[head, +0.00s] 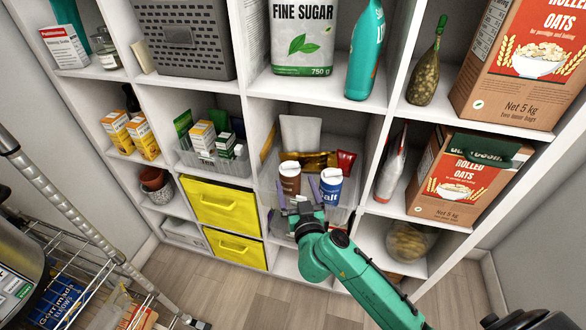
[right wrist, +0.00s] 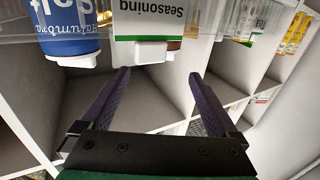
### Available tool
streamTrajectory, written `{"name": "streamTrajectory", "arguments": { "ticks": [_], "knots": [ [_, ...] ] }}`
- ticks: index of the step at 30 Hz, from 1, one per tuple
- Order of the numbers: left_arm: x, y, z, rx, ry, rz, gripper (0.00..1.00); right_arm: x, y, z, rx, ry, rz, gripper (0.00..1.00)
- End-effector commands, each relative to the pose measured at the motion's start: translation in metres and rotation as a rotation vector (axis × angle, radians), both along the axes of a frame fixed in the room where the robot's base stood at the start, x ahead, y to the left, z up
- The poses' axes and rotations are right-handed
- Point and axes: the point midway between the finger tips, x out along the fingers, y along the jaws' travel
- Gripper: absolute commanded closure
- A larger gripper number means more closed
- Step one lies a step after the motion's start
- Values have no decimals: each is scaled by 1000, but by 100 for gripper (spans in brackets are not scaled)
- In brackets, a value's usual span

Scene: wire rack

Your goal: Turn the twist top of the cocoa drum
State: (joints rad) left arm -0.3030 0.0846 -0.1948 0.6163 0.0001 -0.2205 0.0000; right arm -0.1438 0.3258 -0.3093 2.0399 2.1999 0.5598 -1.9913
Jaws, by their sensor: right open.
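A brown drum with a white top (head: 289,180), which I take for the cocoa drum, stands upright in a clear bin (head: 268,190) on the middle shelf. Its label is too small to read. A blue salt drum with a white top (head: 330,186) stands just right of it and also shows inverted in the right wrist view (right wrist: 68,30). My right gripper (head: 298,188) is open in front of the bin, its purple fingers either side of the brown drum's front. In the right wrist view the fingers (right wrist: 160,80) are apart and empty, below a white Seasoning pack (right wrist: 150,22) that hides most of something brown.
The bin also holds a white upright pack (head: 300,133) and a red packet (head: 346,160). Yellow drawers (head: 228,205) stand to the left, oats boxes (head: 463,178) to the right. A wire rack (head: 75,235) is at the left front. Bare floor lies before the shelves.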

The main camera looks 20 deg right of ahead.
Motion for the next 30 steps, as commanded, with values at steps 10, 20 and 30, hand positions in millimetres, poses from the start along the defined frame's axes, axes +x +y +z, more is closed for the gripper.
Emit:
{"name": "streamTrajectory", "arguments": {
  "ticks": [10, 20, 30],
  "knots": [
    [2, -5, -5, -7, -4, -4, 50, 65, -6, 0, 2, -1, 0, 5],
    [4, -6, -5, -8, -7, -6, 50, 67, -6, 0, 1, 0, 1, 32],
    [5, -6, 2, -9, -8, -5, 50, 67, -5, 1, 3, 7, -23, 92]
  ]
}}
